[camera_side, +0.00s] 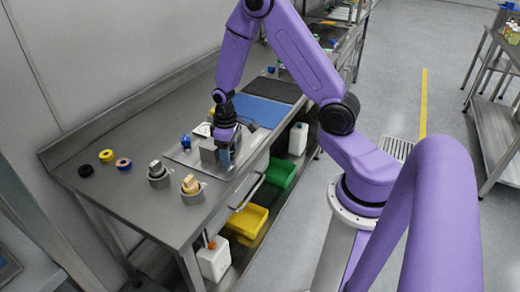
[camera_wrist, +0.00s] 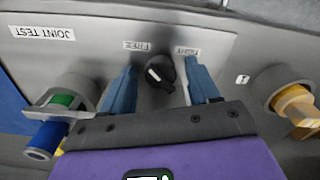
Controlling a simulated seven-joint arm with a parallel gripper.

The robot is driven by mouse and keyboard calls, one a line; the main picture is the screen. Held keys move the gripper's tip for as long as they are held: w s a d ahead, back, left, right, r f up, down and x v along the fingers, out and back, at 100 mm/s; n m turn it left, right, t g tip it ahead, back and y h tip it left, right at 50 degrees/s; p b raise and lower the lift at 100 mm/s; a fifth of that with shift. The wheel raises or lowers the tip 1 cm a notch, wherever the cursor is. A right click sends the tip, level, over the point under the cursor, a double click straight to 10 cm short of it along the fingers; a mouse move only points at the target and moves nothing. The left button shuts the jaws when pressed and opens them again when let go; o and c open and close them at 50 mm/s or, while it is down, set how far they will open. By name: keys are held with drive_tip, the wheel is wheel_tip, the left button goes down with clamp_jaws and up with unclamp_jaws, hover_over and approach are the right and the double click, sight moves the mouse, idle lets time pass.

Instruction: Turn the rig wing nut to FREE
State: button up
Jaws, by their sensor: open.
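The rig wing nut appears to be the dark knob (camera_wrist: 160,74) with a pale mark, on a grey plate in the wrist view. The FREE label (camera_wrist: 146,46) and the TIGHT label (camera_wrist: 187,51) read upside down beyond it. The pale mark sits on the nut's left part; I cannot tell exactly which label it points to. My gripper (camera_wrist: 162,67) is open, with one blue finger on each side of the nut and visible gaps. In the side view my gripper (camera_side: 233,148) is low over the rig plate, and hides the nut.
In the wrist view, a green and blue fitting (camera_wrist: 62,107) stands left and a brass fitting (camera_wrist: 293,105) right. The JOINT TEST label (camera_wrist: 42,33) is upper left.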

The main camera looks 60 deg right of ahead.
drive_tip(key=m, duration=0.6)
wheel_tip(320, 180, up, 17)
drive_tip(key=s+a+n, duration=0.6)
drive_tip(key=s, duration=0.4)
drive_tip(key=s+a+r+n, duration=0.1)
drive_tip(key=s+a+n, duration=0.5)
drive_tip(key=s, duration=0.5)
drive_tip(key=shift+a+n, duration=0.4)
drive_tip(key=shift+a, duration=0.25)
drive_tip(key=s+n, duration=0.1)
drive_tip(key=s, duration=0.1)
drive_tip(key=s+n, duration=0.1)
drive_tip(key=shift+s+d+f, duration=0.15)
drive_tip(key=shift+s+d, duration=0.05)
drive_tip(key=shift+s, duration=0.2)
idle(0.6)
